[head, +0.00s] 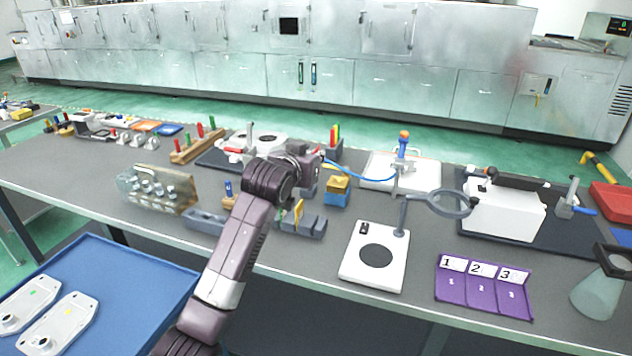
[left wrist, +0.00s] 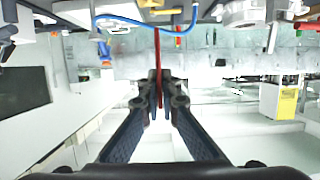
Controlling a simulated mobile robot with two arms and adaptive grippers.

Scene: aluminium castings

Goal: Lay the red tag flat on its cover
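My left gripper (head: 318,160) is over the back middle of the bench, its fingers partly hidden by its own wrist in the head view. In the left wrist view the fingertips (left wrist: 160,100) are closed on a thin red tag (left wrist: 158,62), seen nearly edge-on. Two pale covers lie at the lower left in the head view: one with a green dot (head: 28,298) and one with a yellow dot (head: 58,325). I see no red dot on either, and cannot tell which cover belongs to the red tag. My right gripper is not in view.
A rack with coloured upright pieces (head: 335,137) stands just beyond the gripper. A blue cable (head: 350,177) runs close by to the right. A magnifier (head: 440,203), a white box (head: 503,212) and a purple numbered mat (head: 484,288) are further right. The blue surface (head: 130,290) has free room.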

